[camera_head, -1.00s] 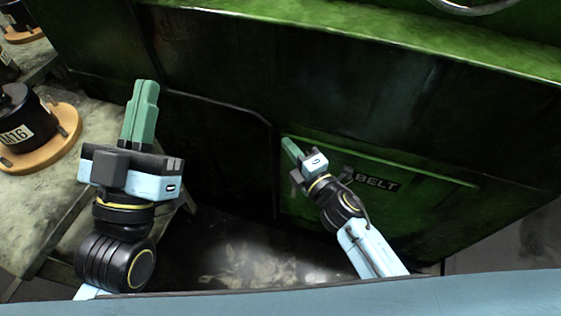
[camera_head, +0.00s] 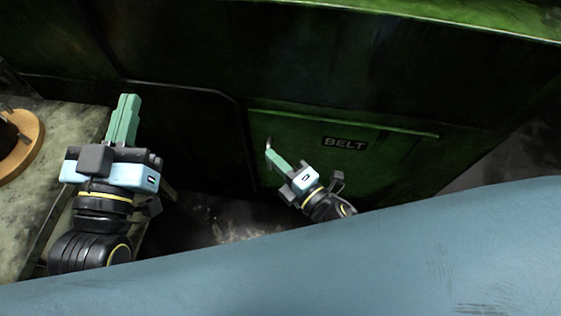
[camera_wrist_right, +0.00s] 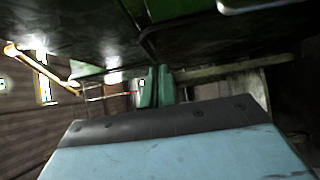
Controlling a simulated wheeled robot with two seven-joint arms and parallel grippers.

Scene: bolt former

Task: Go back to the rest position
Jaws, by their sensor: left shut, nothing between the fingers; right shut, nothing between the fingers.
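My left gripper (camera_head: 124,118) is at the left in the head view, its green fingers together and empty, pointing up the picture beside the bench edge. My right gripper (camera_head: 276,158) is near the middle, in front of the green machine's lower panel, its fingers together and empty. In the right wrist view its green fingertips (camera_wrist_right: 154,86) show close together with nothing between them. A broad blue-grey surface covers the lower part of the head view and hides most of my right arm.
The green machine (camera_head: 330,60) fills the back, with a panel marked BELT (camera_head: 345,143). A stone-like bench (camera_head: 75,130) stands at the left, bearing a round wooden base (camera_head: 30,135) with a dark part, cut off by the picture edge. Some floor (camera_head: 240,222) shows between the arms.

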